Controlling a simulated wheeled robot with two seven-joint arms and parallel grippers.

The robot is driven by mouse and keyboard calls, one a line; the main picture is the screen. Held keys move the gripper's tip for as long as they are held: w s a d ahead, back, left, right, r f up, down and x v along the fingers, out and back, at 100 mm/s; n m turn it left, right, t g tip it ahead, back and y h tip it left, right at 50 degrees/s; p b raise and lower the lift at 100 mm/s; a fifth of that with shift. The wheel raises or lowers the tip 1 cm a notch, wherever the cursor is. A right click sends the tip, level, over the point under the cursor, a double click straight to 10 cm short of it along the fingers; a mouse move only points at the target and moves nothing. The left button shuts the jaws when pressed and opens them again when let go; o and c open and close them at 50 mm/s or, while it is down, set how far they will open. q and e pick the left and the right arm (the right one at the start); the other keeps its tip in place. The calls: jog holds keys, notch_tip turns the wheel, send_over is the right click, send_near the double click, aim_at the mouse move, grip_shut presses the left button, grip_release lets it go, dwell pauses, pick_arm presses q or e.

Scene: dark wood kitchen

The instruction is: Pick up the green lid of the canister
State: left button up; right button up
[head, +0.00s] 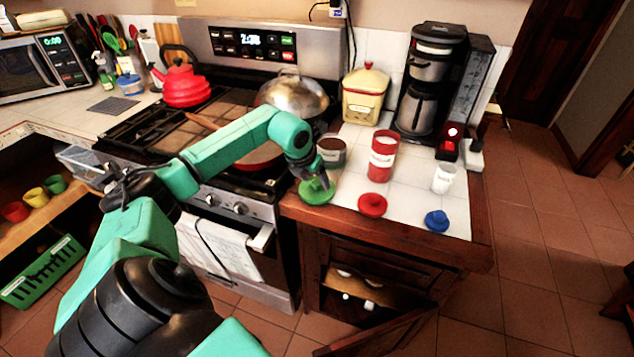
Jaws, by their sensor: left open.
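The green lid (317,191) lies on the white tiled counter near its front left corner. My left gripper (313,180) is right over the lid, pointing down, with its fingertips close to the lid's knob. It covers part of the lid, and I cannot tell whether the fingers touch it. The gripper is open. A short open canister (331,150) with a dark label stands just behind the lid. My right gripper does not show.
A red canister (382,157), red lid (372,205), blue lid (437,220) and white cup (443,178) stand to the right. A cream canister (364,94) and coffee maker (431,80) are behind. The stove (150,125) adjoins left. A cabinet door (380,335) hangs open below.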

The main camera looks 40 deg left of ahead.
pick_arm(q)
jog(key=shift+w+f, duration=0.35)
jog(key=shift+f, duration=0.3)
jog(key=shift+r, duration=0.1)
grip_shut()
